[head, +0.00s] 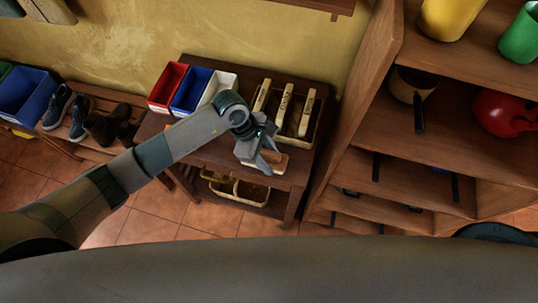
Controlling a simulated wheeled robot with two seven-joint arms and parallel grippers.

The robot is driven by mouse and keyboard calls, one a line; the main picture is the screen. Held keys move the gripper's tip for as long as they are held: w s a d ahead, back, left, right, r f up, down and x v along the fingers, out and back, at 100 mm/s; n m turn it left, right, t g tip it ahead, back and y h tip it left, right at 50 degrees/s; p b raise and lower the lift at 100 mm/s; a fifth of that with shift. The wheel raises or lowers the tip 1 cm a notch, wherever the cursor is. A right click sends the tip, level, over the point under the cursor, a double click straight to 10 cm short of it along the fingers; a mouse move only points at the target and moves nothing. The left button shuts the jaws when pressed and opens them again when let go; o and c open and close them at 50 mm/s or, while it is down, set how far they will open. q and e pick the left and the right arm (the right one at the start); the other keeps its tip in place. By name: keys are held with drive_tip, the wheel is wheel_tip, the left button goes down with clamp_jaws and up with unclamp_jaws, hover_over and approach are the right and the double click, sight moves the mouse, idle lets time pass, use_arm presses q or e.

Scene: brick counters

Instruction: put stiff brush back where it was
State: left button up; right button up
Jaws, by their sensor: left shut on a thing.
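My left gripper (266,160) is over the front part of a small dark wooden table (218,147). It is shut on a brush with a light wooden body (281,163), which I take to be the stiff brush. The gripper hides part of it, and its bristles do not show clearly. Behind the gripper, a yellowish tray (319,125) on the table holds light wooden brush-like pieces (285,105) lying side by side. My right gripper is not in view.
Red (167,84), blue (191,90) and white (222,84) bins stand left of the tray. A basket (250,191) sits on the table's lower shelf. A tall wooden shelf unit (357,90) rises close on the right. Shoes (79,116) are on a bench at left.

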use_arm(q)
drive_tip(key=shift+f, duration=0.15)
drive_tip(key=o, duration=1)
drive_tip(key=shift+r, duration=0.2)
drive_tip(key=shift+w+a+r, duration=0.1)
drive_tip(key=shift+r, duration=0.05)
drive_tip(key=b+v, duration=0.3)
drive_tip(key=v, duration=0.7)
drive_tip(key=shift+r+b, duration=0.1)
drive_tip(key=shift+b, duration=0.25)
drive_tip(key=shift+a+r, duration=0.25)
drive_tip(key=shift+r, duration=0.4)
